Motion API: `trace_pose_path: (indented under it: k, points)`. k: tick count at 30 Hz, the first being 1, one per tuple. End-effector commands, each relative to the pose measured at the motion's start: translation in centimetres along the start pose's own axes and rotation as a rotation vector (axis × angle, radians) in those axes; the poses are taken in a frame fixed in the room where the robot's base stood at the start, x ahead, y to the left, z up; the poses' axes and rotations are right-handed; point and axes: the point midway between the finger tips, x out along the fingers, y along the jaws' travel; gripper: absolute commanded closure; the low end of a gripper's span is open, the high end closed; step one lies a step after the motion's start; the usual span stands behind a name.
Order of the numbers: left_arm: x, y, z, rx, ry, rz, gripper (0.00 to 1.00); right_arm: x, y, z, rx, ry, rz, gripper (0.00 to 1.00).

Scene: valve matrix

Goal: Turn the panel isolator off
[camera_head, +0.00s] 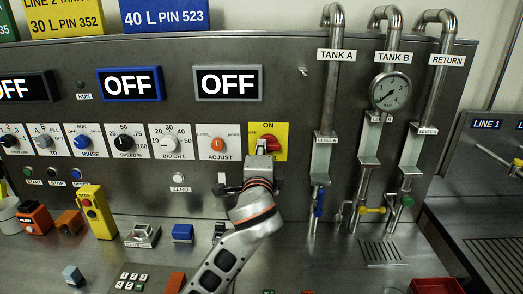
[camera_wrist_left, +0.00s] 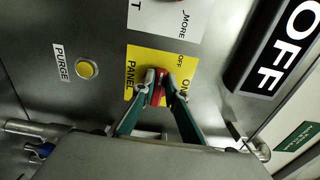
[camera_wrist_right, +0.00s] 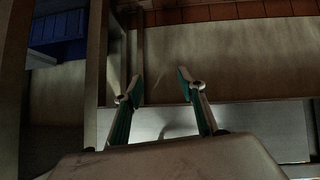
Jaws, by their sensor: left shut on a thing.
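The panel isolator is a red rotary handle (camera_head: 268,141) on a yellow plate (camera_head: 281,130) marked ON at the top in the head view. In the left wrist view the red handle (camera_wrist_left: 159,88) sits between the fingertips of my left gripper (camera_wrist_left: 160,82), which is shut on it. The yellow plate there shows PANEL, ON and OFF. In the head view my left gripper (camera_head: 262,155) covers the lower part of the plate. My right gripper (camera_wrist_right: 158,84) is open and empty in the right wrist view, and the head view does not show it.
An orange ADJUST knob (camera_head: 218,146) is left of the isolator, below an OFF display (camera_head: 228,83). A yellow PURGE button (camera_wrist_left: 87,68) is close to my left gripper. Pipes with a gauge (camera_head: 390,91) stand to the right. Several boxes lie on the bench.

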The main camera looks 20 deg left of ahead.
Motion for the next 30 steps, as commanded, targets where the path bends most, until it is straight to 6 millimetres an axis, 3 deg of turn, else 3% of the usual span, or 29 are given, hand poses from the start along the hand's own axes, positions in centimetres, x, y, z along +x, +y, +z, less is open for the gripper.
trace_pose_path:
  k: [17, 18, 19, 30]
  points:
    - [-0.03, 0.32, -0.08, -0.029, 0.002, 0.005, 1.0, -0.01, 0.04, 0.04, -0.002, 0.0, 0.0, 0.6]
    - [-0.03, 0.32, -0.08, -0.029, 0.002, 0.005, 0.77, 0.0, 0.02, 0.02, -0.001, 0.0, 0.0, 0.6]
    - [-0.03, 0.31, -0.08, -0.029, 0.001, 0.005, 0.71, 0.0, 0.0, 0.01, 0.0, 0.0, 0.0, 0.6]
    - [-0.17, 0.15, -0.05, -0.029, 0.001, 0.002, 0.71, -0.04, 0.03, 0.17, 0.004, -0.004, 0.002, 0.6]
